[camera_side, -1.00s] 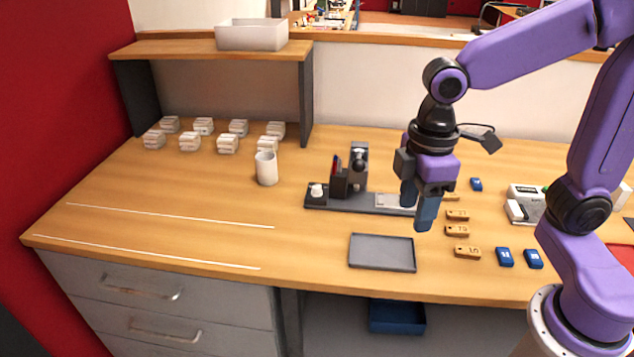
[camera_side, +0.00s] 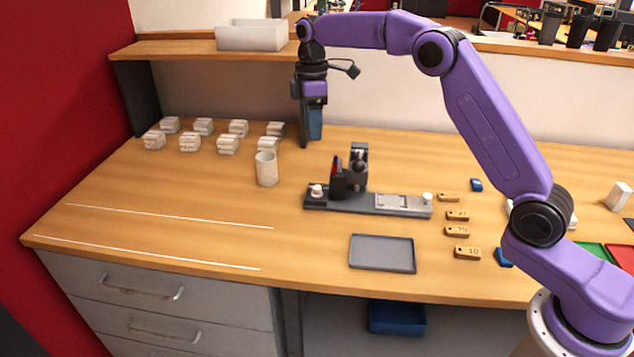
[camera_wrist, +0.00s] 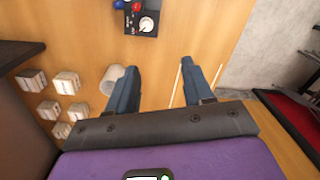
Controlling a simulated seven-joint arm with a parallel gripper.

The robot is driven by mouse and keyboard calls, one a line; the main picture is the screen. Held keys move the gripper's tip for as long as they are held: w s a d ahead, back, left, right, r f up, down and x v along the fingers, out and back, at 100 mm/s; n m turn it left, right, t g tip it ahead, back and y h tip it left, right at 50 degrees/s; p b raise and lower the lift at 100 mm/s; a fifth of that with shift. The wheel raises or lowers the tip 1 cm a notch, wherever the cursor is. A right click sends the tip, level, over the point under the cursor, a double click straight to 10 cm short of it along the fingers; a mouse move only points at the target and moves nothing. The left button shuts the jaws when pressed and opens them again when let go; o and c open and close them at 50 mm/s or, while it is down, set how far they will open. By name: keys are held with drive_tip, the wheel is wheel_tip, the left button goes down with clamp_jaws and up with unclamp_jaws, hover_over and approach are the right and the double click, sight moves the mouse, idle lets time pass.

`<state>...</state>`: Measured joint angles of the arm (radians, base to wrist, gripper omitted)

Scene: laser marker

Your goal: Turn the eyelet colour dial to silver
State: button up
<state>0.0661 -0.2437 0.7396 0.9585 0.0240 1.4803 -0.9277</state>
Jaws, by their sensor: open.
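The marking machine (camera_side: 367,204) is a dark grey base with a small upright press on it. A white dial (camera_side: 317,190) sits at its left end, and another white knob (camera_side: 427,198) at its right end. I cannot tell which one is the eyelet colour dial. In the wrist view a white dial (camera_wrist: 146,24) with a small marked ring shows near the top edge, with red and blue parts beside it. My gripper (camera_side: 309,142) is open and empty, high behind and left of the machine. Its two fingers (camera_wrist: 160,68) stand apart in the wrist view, clear of the dial.
A white cup (camera_side: 266,168) stands left of the machine, with several white stacks (camera_side: 228,144) behind it. A grey tray (camera_side: 382,253) lies in front. Several wooden tags (camera_side: 457,231) lie to the right. A shelf (camera_side: 210,48) with a white bin stands at the back left.

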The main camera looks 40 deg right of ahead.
sight(317, 187)
drive_tip(key=f, duration=0.6)
drive_tip(key=w+d+f, duration=0.1)
drive_tip(key=f, duration=0.5)
drive_tip(key=d+f, duration=0.1)
drive_tip(key=f, duration=0.5)
drive_tip(key=shift+w+f, duration=0.1)
drive_tip(key=shift+w, duration=0.05)
